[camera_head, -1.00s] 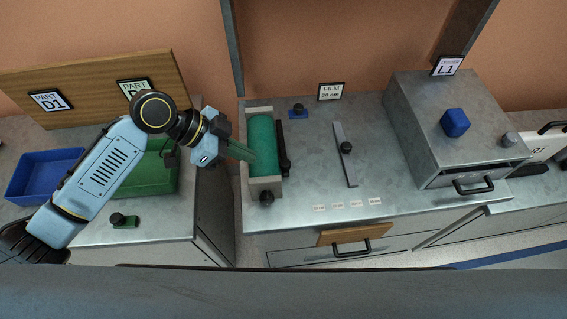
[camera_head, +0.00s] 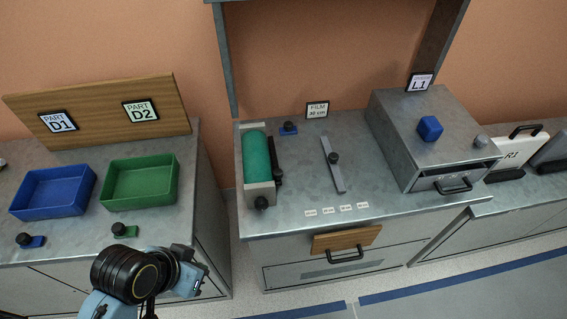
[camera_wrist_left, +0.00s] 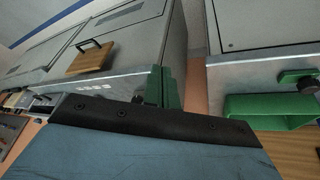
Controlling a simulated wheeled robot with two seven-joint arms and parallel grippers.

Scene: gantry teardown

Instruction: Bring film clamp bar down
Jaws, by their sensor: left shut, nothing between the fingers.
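A narrow grey bar (camera_head: 332,168) with a black knob lies on the metal bench, right of the green film roll (camera_head: 257,157); it looks like the clamp bar. A black bar (camera_head: 277,162) runs along the roll's right side. My left gripper (camera_head: 198,282) is low in front of the benches, well away from both bars. In the left wrist view its green fingers (camera_wrist_left: 162,88) are together with nothing between them. The fingertips are hard to see in the head view. My right gripper is not in view.
A blue tray (camera_head: 52,208) and a green tray (camera_head: 140,200) stand on the left bench. A metal box (camera_head: 425,160) with a blue block (camera_head: 430,128) on top stands at the right. A wooden-front drawer (camera_head: 346,239) is below the middle bench.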

